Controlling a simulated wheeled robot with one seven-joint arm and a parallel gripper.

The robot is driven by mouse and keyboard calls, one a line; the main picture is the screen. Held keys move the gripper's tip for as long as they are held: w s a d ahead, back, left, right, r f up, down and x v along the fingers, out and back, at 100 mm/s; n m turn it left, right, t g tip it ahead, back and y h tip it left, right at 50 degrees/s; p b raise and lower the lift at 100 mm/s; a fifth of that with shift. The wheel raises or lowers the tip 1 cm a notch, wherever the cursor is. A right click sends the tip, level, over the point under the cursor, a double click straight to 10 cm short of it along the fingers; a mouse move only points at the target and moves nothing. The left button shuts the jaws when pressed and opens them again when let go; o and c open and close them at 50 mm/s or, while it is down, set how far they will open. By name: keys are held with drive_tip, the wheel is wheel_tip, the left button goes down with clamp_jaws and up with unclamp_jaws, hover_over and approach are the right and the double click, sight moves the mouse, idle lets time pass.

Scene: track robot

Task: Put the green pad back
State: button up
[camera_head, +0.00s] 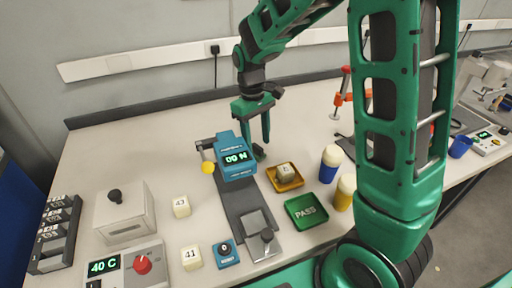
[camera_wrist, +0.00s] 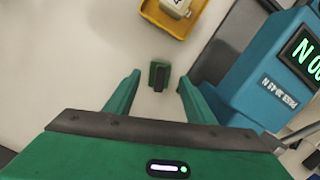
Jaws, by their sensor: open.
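A small dark green block, which looks like the green pad (camera_wrist: 159,75), stands on the bench top. It also shows in the head view (camera_head: 259,153), beside the blue force tester (camera_head: 235,160). My gripper (camera_wrist: 158,88) is open above the bench with its fingers pointing down, and the block lies between and just beyond the fingertips in the wrist view. I cannot tell how far the fingertips are above the block.
A yellow tray (camera_head: 298,184) with a cream cube stands right of the tester, and a green PASS tray (camera_head: 306,223) is nearer. White-and-blue and yellow cups (camera_head: 330,165) stand further right. Cubes, a grey box (camera_head: 125,213) and a 40 C unit (camera_head: 130,270) are at left.

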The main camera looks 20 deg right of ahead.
sight(255, 144)
wheel_tip(255, 144, up, 9)
drive_tip(key=w, duration=0.1)
drive_tip(key=s+d+m, duration=0.2)
drive_tip(key=s+d, duration=0.3)
drive_tip(key=s, duration=0.1)
drive_tip(key=s+d+r+m, duration=0.1)
drive_tip(key=s+d+m, duration=0.2)
drive_tip(key=s+d, duration=0.2)
drive_tip(key=s+d+m, duration=0.2)
drive_tip(key=s+d, duration=0.3)
drive_tip(key=s, duration=0.3)
drive_tip(key=shift+s+d+r+m+t+y, duration=0.1)
drive_tip(key=shift+d+r+m+t+y, duration=0.1)
drive_tip(key=shift+r+m+t+y, duration=0.15)
drive_tip(key=s+d+f+m, duration=0.2)
drive_tip(key=s+m, duration=0.1)
drive_tip(key=s, duration=0.6)
drive_tip(key=shift+s+f, duration=0.2)
drive_tip(key=shift+f, duration=0.05)
drive_tip(key=shift+a+t, duration=0.1)
drive_tip(key=shift+t, duration=0.15)
